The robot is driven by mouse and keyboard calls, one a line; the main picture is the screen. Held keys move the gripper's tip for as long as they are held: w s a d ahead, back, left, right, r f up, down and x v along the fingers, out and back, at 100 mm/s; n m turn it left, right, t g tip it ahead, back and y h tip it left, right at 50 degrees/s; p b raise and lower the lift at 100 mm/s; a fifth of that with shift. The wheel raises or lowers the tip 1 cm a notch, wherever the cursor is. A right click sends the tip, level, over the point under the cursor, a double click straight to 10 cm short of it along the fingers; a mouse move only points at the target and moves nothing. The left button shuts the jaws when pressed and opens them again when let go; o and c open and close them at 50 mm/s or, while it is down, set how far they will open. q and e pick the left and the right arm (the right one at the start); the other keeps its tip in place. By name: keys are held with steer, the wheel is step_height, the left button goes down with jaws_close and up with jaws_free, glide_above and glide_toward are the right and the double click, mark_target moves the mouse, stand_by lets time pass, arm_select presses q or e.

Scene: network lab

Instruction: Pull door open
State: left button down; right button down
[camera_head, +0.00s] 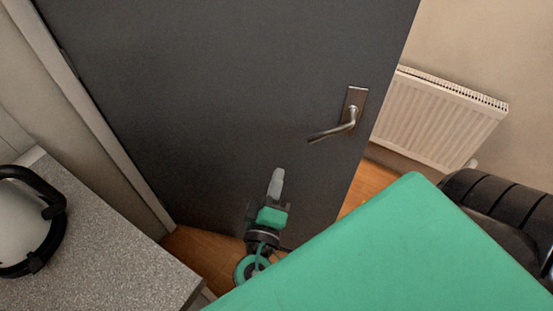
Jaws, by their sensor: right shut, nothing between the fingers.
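The dark grey door (215,95) fills the middle of the view. Its left side meets a pale frame (95,110). Its right edge stands free, with wall and wooden floor showing beyond it, so it looks ajar. A metal lever handle (335,131) on a plate sits near that right edge. My right gripper (276,183) is shut and empty, in front of the door's lower part. It is below and left of the handle and apart from it. Whether its tip touches the door I cannot tell. My left gripper is not in view.
A speckled grey counter (95,245) lies at the lower left, with a white and black kettle-like object (25,220) on it. A white radiator (430,120) hangs on the wall right of the door. My own green and black parts cover the lower right.

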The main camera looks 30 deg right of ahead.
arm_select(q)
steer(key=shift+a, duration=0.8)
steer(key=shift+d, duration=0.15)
